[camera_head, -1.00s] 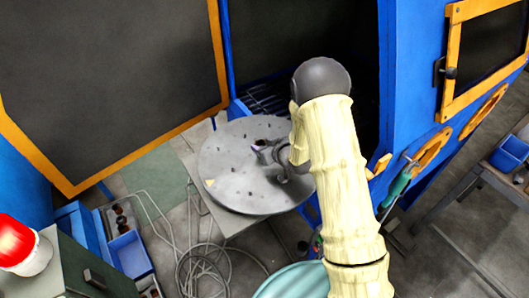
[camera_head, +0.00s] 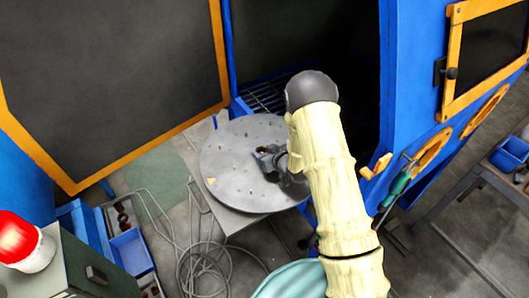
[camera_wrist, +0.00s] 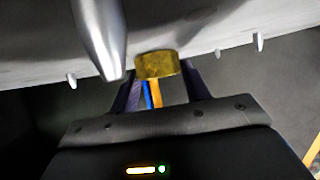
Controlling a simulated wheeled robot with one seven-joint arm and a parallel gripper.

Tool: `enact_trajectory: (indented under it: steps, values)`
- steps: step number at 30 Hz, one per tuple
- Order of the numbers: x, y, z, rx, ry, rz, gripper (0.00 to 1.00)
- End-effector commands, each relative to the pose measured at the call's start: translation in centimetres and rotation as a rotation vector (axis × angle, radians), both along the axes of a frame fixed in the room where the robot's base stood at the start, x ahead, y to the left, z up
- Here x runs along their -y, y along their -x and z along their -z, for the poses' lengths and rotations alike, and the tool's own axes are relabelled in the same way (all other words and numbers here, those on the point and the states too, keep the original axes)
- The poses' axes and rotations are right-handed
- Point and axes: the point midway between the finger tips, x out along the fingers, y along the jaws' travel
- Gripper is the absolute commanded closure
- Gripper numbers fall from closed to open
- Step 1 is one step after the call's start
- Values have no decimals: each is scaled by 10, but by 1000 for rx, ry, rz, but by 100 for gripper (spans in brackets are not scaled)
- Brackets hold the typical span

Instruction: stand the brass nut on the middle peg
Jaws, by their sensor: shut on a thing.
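The brass nut (camera_wrist: 157,64) is a short yellow block between the fingertips of my gripper (camera_wrist: 160,82) in the wrist view, and the gripper is shut on it. In the head view my gripper (camera_head: 263,157) is over the right part of the round grey table (camera_head: 232,180); the nut cannot be made out there. Several small pegs stand on the table. In the wrist view one large, near metal peg (camera_wrist: 100,38) is left of the nut, apart from it in the picture. I cannot tell whether it is the middle peg.
Small pegs (camera_wrist: 258,42) and (camera_wrist: 72,81) show along the table in the wrist view. The blue cabinet (camera_head: 405,90) stands open behind, with its dark door (camera_head: 110,80) swung left.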

Motion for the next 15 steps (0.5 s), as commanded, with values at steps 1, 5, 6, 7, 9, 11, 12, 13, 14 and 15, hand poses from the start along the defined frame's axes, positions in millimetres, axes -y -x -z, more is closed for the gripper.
enact_trajectory:
  steps: [1, 5, 6, 7, 9, 11, 12, 13, 14, 15]
  values:
    - [0, 1, 6, -4, 1, 0, 82]
    - [0, 2, 10, -6, 3, 0, 82]
    - [0, 2, 12, -9, 3, -1, 82]
    - [1, 3, 13, -10, 4, -1, 82]
    - [1, 3, 16, -11, 5, -1, 82]
    - [1, 3, 16, -12, 5, -2, 82]
    - [1, 4, 16, -15, 7, -2, 51]
    - [1, 4, 17, -15, 7, -2, 45]
    - [1, 4, 17, -16, 7, -2, 39]
    - [1, 5, 17, -17, 7, -1, 31]
